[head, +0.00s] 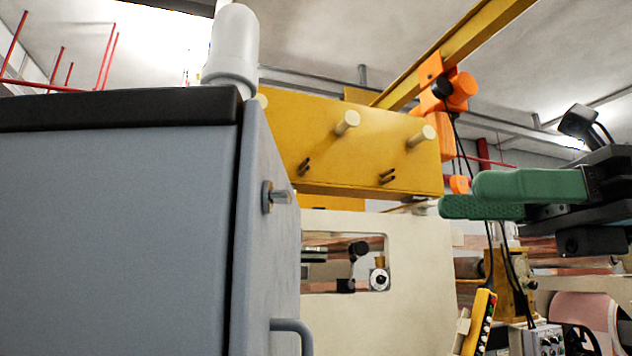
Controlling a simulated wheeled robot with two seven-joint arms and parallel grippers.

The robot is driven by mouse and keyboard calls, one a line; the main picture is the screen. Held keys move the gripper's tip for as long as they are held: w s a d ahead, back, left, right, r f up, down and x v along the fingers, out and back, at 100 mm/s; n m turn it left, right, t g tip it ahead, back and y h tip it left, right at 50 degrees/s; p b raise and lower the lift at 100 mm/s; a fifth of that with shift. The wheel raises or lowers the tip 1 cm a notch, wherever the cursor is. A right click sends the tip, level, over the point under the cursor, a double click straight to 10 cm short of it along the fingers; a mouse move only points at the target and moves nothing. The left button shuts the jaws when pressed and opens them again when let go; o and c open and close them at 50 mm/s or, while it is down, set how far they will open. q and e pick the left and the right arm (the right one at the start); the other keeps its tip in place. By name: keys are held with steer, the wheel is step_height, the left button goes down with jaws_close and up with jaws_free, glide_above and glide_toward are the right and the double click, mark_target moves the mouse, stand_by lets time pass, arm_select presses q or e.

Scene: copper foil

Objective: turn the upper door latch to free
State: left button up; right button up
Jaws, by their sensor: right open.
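A grey cabinet (120,220) with a dark top fills the left of the head view. Its door (262,250) is seen at a steep angle. The upper door latch (277,197) is a small metal piece on a round base, high on the door face, and its lever sticks out to the right. Its exact turn is hard to tell from this angle. My right gripper (462,197), with green fingers, is open and empty at the right, level with the latch and well apart from it. My left gripper is not in view.
A grey bar handle (292,328) shows lower on the door. A yellow panel with pegs (350,150) and a cream machine wall (420,270) stand behind. An orange hoist (447,95) hangs from a yellow beam. The space between gripper and door looks clear.

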mark_target(291, 197)
steer(key=a+p, duration=0.3)
steer(key=a, duration=1)
steer(key=shift+a, duration=0.2)
steer(key=shift+w, duration=0.1)
steer(key=shift+c, duration=0.4)
steer(key=shift+r, duration=0.1)
steer(key=c, duration=0.9)
